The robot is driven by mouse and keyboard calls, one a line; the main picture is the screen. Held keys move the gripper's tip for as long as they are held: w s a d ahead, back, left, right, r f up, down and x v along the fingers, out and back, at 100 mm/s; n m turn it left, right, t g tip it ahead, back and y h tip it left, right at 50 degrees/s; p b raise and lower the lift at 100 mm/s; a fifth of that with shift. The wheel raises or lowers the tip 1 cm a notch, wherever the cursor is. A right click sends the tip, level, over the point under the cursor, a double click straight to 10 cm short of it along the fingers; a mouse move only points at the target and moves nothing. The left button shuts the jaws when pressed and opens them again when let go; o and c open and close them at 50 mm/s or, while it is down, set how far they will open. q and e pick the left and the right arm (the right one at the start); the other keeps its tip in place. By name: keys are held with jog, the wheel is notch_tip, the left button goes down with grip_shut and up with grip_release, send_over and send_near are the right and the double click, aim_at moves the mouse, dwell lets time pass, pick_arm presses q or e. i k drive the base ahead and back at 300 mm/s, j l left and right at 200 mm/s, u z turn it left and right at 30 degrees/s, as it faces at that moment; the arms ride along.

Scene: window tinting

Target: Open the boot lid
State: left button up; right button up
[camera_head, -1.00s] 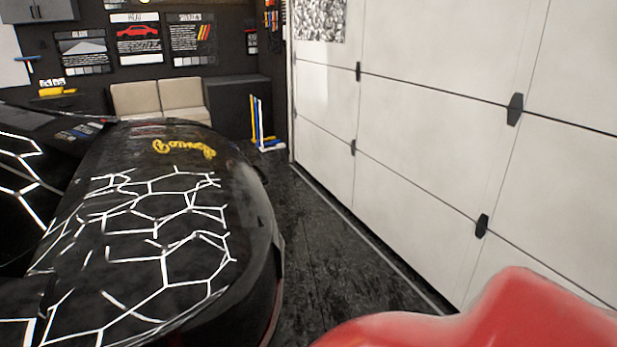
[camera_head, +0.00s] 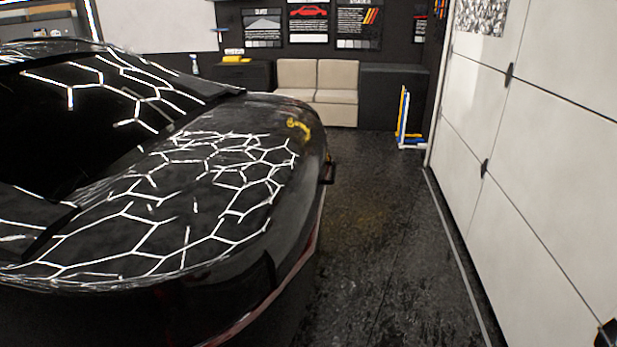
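The boot lid (camera_head: 190,205) is the dark, glossy rear deck of the black car at the left. It looks shut, and white hexagon light lines reflect on it. A yellow script mark (camera_head: 299,129) is on its far corner. The dark rear window (camera_head: 80,120) lies to the left of the lid. The car's rear end (camera_head: 240,295) faces the lower right. Neither of my grippers is in view.
Dark floor (camera_head: 370,230) is clear between the car and the white panelled garage door (camera_head: 560,150) at the right. A beige sofa (camera_head: 318,90) stands at the back. A rack with blue and yellow poles (camera_head: 405,120) stands near the back right.

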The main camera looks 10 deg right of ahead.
aim_at(246, 163)
jog(key=l, duration=1.05)
jog(key=i+l, duration=0.35)
jog(key=i, duration=0.25)
jog(key=i+l+u, duration=0.1)
jog(key=i+l, duration=0.25)
jog(key=i, duration=0.3)
jog(key=i+l, duration=0.4)
jog(key=i, duration=0.2)
jog(key=i+l, duration=0.4)
jog(key=i, duration=0.2)
jog(key=u, duration=0.05)
